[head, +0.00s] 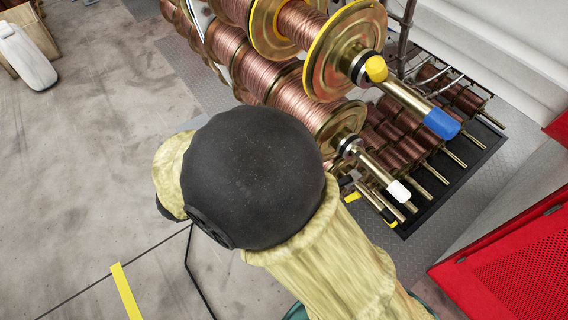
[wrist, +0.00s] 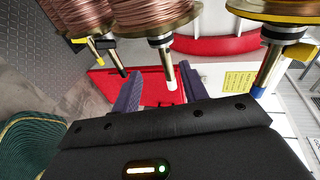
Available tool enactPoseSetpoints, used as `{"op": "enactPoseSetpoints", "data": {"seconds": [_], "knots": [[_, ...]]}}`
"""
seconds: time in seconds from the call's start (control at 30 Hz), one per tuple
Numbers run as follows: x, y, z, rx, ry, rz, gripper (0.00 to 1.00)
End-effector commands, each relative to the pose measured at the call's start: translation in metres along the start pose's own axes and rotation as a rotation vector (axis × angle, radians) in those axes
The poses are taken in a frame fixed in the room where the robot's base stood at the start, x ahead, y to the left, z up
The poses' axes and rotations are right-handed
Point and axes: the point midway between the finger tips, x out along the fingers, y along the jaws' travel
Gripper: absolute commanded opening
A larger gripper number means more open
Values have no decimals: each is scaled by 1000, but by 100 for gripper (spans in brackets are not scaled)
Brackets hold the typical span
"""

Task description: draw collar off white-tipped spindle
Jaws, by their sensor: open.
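The white-tipped spindle (head: 378,173) sticks out of a copper-wire spool in the head view, below the blue-tipped one. Its collar (head: 349,146), a dark and silver ring, sits at the spindle's base against the spool flange. In the wrist view the collar (wrist: 160,42) is above the white tip (wrist: 171,85). My gripper (wrist: 160,75) is open and empty, its two dark fingers pointing toward the spool. The white tip shows between the fingers, nearer the right one; I cannot tell its depth. The collar is beyond the fingertips. My arm hides the gripper in the head view.
A blue-tipped spindle (head: 408,98) with a yellow knob (head: 376,68) projects close by. A yellow-tipped spindle (wrist: 96,50) is on the left in the wrist view. A rack of smaller spools (head: 440,110) stands behind. A red perforated panel (head: 515,260) is at right.

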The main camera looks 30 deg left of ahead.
Motion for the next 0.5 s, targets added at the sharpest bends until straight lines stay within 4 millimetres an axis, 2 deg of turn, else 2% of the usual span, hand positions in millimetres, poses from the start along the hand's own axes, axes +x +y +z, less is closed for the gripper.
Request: {"op": "enactPoseSetpoints", "data": {"seconds": [0.03,0.17,0.37,0.5], "knots": [[0,0,0,0,0,0,54],[0,0,0,0,1,0,80],[5,-1,0,0,3,-1,81],[18,-2,-1,-1,4,-2,81]]}}
